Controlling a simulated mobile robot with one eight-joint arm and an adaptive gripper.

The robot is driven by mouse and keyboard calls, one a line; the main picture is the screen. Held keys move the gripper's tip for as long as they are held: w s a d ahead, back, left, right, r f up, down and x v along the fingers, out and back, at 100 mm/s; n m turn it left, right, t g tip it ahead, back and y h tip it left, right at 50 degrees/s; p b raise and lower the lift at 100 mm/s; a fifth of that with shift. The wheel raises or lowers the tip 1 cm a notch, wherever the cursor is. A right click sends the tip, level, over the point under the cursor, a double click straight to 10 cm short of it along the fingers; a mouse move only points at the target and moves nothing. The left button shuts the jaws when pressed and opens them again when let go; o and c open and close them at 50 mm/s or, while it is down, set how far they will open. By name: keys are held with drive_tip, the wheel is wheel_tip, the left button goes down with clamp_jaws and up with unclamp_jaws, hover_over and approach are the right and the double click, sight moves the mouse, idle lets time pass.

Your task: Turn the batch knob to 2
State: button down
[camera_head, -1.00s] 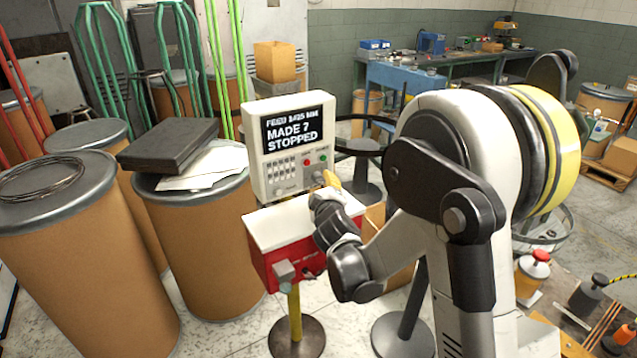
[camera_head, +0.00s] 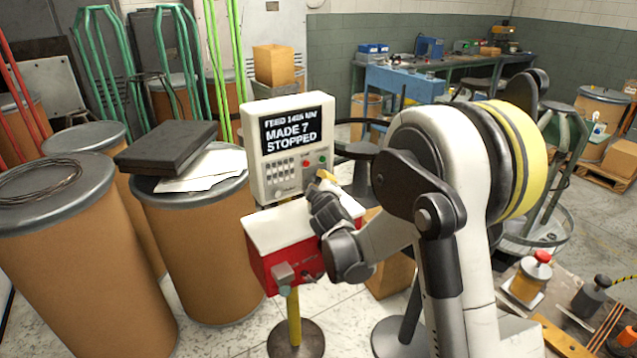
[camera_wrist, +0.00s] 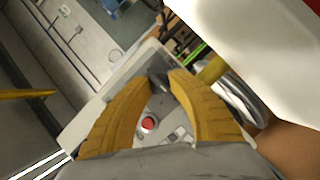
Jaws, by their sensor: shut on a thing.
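My gripper (camera_head: 323,176) is at the lower right of the panel face. In the wrist view its two yellow fingers (camera_wrist: 164,80) close around a small dark knob (camera_wrist: 158,82). The red button (camera_wrist: 148,123) shows between the fingers, apart from them. The knob's pointer and number marks cannot be read, so its setting cannot be told.
A red housing with a white top (camera_head: 290,226) stands on a post just below the panel. Brown drums (camera_head: 200,250) crowd the left side. A box with papers lies on one drum. A bench with a red-topped item (camera_head: 531,280) is at lower right.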

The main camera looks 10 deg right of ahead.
drive_tip(key=shift+d+r+m+g+y+p, duration=0.15)
drive_tip(key=shift+m+g+y+p, duration=0.55)
drive_tip(key=shift+m, duration=0.5)
drive_tip(key=m+g+y+p, duration=0.1)
drive_tip(key=m+y, duration=0.1)
drive_tip(key=m, duration=0.1)
drive_tip(key=shift+y, duration=0.3)
drive_tip(key=m+g+y, duration=0.1)
drive_tip(key=m+y, duration=0.1)
drive_tip(key=m, duration=0.1)
drive_tip(key=shift+d+m+y, duration=0.1)
drive_tip(key=shift+m+y, duration=0.2)
drive_tip(key=shift+y, duration=0.1)
drive_tip(key=shift+m+g+y, duration=0.3)
drive_tip(key=shift+m+y, duration=0.7)
drive_tip(key=shift+m, duration=0.1)
drive_tip(key=c, duration=1.1)
unclamp_jaws()
drive_tip(key=shift+w, duration=0.1)
drive_tip(key=shift+c, duration=0.2)
